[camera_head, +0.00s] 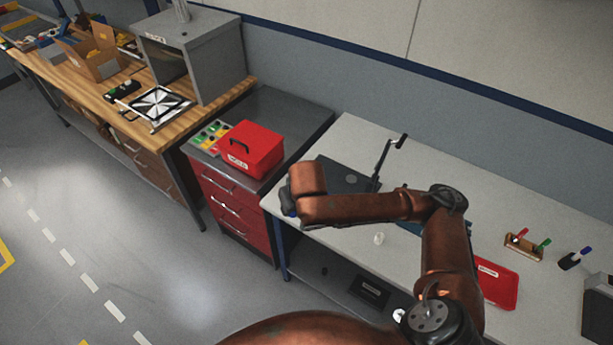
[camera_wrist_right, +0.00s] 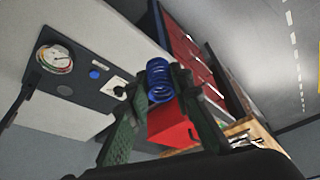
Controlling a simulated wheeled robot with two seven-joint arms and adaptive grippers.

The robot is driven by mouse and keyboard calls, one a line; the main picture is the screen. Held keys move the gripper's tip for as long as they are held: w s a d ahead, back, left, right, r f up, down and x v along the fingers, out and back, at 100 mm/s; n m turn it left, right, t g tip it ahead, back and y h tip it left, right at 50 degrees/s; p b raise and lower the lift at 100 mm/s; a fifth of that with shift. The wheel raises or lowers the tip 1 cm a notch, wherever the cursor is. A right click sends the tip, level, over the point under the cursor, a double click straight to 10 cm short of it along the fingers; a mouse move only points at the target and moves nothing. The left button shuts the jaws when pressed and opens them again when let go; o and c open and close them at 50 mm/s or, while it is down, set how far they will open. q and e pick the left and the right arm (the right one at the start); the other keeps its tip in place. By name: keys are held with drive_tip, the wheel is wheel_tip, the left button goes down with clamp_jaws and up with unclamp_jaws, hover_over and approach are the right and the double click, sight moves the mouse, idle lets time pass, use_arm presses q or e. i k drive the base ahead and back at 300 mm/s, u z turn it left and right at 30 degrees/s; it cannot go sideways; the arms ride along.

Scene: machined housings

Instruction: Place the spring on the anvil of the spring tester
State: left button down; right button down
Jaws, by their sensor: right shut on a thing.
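A blue coil spring (camera_wrist_right: 159,80) is held between the two fingers of my right gripper (camera_wrist_right: 156,90) in the right wrist view. The gripper is shut on it. In the head view my right gripper (camera_head: 288,211) hangs at the left end of the bench, mostly hidden by my arm. The spring tester has a dark base and an upright post with a lever (camera_head: 384,160) in the head view. Its dark base (camera_wrist_right: 85,92) shows in the wrist view with a dial gauge and a blue button. The spring is apart from the tester. I cannot clearly make out the anvil.
A red box (camera_head: 251,150) sits on the drawer cabinet left of the pale bench (camera_head: 455,185). A red case (camera_head: 498,285) and a marker holder (camera_head: 525,246) stand at the right.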

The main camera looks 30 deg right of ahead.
sight(351, 178)
drive_tip(key=u, duration=0.2)
drive_tip(key=i, duration=1.85)
drive_tip(key=z, duration=2.25)
